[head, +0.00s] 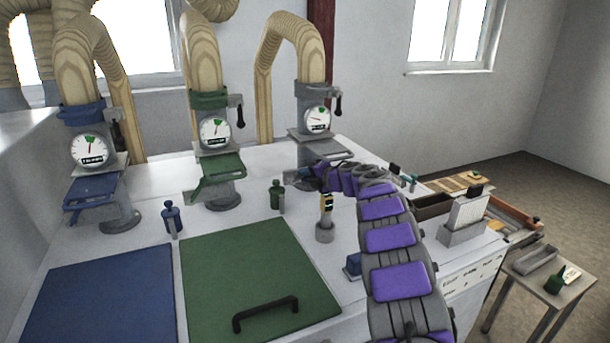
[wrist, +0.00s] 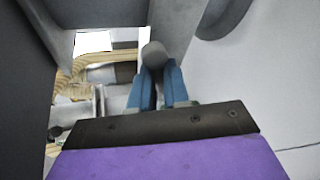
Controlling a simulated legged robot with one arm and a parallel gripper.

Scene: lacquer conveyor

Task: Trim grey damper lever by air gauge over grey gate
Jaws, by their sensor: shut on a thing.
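The grey station stands at the back right of the bench in the head view. Its white air gauge (head: 318,119) has a green mark at the top, and its needle appears to point left, away from that mark. The grey gate (head: 320,147) is the plate below the gauge. In the wrist view my gripper (wrist: 158,70) has its blue fingers shut on a rounded grey knob (wrist: 153,53), seemingly the grey damper lever. The knob's lower part is hidden between the fingers. In the head view my arm's end reaches just below the grey gate and hides the grip.
Blue (head: 90,149) and green (head: 215,131) gauges stand to the left. Blue (head: 172,218) and green (head: 277,196) knobbed posts rise before them. A green lid (head: 255,280) covers the front.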

